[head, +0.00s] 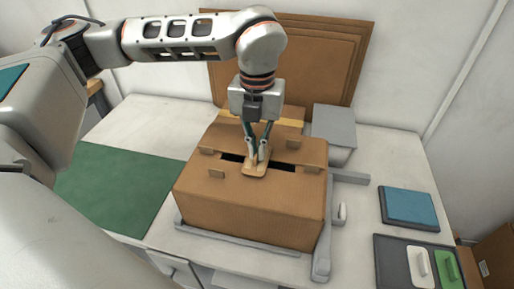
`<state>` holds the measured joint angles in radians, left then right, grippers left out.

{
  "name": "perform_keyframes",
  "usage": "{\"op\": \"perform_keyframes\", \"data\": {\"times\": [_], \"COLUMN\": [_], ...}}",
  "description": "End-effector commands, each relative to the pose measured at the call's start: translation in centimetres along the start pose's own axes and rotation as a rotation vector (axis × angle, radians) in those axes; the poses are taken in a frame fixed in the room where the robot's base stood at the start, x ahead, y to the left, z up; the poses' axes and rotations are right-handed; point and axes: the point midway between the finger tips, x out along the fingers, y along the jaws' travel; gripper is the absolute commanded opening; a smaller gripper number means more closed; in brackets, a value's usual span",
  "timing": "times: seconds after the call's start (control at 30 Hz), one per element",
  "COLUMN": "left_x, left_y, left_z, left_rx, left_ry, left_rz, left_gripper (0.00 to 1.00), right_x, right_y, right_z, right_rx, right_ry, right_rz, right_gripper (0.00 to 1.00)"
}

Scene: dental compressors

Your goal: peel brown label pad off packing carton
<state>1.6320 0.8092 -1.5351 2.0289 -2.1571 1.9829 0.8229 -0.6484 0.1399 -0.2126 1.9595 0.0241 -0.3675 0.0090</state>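The packing carton (248,208) is a brown box in the middle of the white table, with a dark slot across its top. A light brown label pad (256,171) lies over the slot at the middle of the top. My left gripper (257,157) points down onto this pad, with its fingertips at the pad's upper side. The fingers look close together, but I cannot tell whether they grip the pad. Small brown tabs (217,174) sit on the carton top around the slot. My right gripper is not in view.
Grey rails (240,240) frame the carton's base. A green mat (115,188) lies at left. A grey box (334,128) stands behind the carton. At right are a blue pad (409,206) and a dark tray (383,264) with white and green pieces. Flat cardboard (330,50) leans on the wall.

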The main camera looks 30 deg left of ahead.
Motion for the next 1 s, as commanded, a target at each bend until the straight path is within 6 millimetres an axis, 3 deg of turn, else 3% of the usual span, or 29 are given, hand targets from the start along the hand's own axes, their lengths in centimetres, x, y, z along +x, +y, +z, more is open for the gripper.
{"op": "perform_keyframes", "data": {"times": [1.0], "left_x": [-1.4], "left_y": [0.0], "left_z": [0.0], "left_rx": [0.0], "left_ry": [0.0], "left_rz": [0.0], "left_gripper": [0.0], "right_x": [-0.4], "right_y": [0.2], "right_z": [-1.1], "right_rx": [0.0], "right_ry": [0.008], "right_rz": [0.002], "right_gripper": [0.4]}}
